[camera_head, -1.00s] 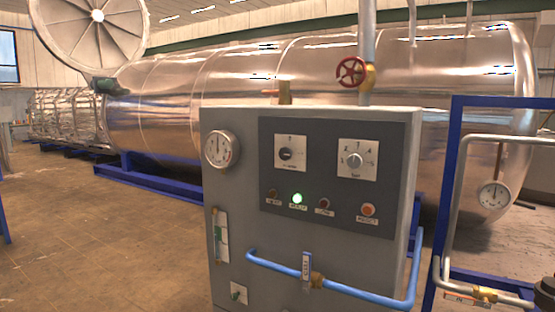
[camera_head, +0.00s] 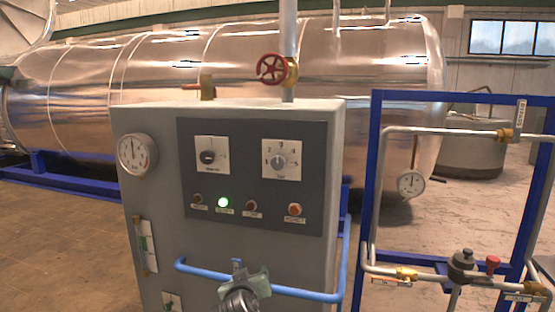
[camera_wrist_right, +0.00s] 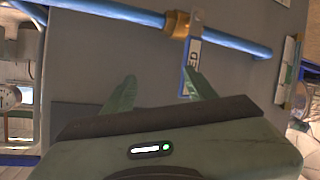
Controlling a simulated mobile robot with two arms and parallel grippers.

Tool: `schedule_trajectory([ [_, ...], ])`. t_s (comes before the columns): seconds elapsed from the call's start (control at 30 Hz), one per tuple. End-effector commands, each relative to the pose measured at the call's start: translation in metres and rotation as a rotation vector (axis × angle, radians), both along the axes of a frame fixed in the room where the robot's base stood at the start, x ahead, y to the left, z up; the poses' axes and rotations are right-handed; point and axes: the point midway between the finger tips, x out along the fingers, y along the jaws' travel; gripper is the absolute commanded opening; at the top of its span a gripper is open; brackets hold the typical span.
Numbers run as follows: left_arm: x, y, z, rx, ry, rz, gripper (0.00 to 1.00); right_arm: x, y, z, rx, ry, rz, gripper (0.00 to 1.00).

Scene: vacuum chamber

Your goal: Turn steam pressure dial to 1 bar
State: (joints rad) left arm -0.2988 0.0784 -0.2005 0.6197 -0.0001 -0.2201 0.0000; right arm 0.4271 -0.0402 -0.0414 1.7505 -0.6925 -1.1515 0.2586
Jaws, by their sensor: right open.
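The grey control cabinet (camera_head: 265,260) has a dark panel with a numbered white dial plate and a round silver knob (camera_head: 280,161) at its upper right. Its exact setting is too small to read. A second plate with a black knob (camera_head: 208,157) is to its left. My right gripper (camera_head: 240,272) is low in front of the cabinet, below the panel and near the blue pipe, apart from the dial. In the right wrist view its two green fingers (camera_wrist_right: 160,91) are spread and empty, facing the cabinet front. My left gripper is not in view.
A blue pipe (camera_head: 312,295) with a brass-fitted valve (camera_wrist_right: 180,25) runs across the cabinet front. A round gauge (camera_head: 137,155) and a lit green lamp (camera_head: 223,202) are on the cabinet. A blue frame with pipes (camera_head: 440,97) stands to the right. A large metal tank (camera_head: 160,85) lies behind.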

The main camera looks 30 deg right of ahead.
Motion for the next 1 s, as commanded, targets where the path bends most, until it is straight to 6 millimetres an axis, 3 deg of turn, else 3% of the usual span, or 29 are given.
schedule_trajectory([
  [0.03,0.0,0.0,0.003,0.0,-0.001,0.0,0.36,0.003,-0.009,0.054,0.002,-0.086,-0.052,0.57],
  [0.13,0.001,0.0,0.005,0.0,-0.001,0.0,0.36,0.001,-0.026,0.143,0.0,-0.237,-0.153,0.57],
  [0.2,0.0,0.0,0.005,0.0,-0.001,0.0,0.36,-0.002,-0.035,0.194,-0.003,-0.325,-0.21,0.57],
  [0.33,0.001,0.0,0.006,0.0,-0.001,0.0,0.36,-0.01,-0.045,0.254,-0.007,-0.433,-0.278,0.57],
  [0.5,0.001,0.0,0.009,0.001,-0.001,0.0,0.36,-0.012,-0.054,0.281,-0.01,-0.479,-0.309,0.57],
  [1.0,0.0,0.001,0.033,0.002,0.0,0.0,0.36,0.032,-0.105,0.281,-0.011,-0.478,-0.308,0.57],
])
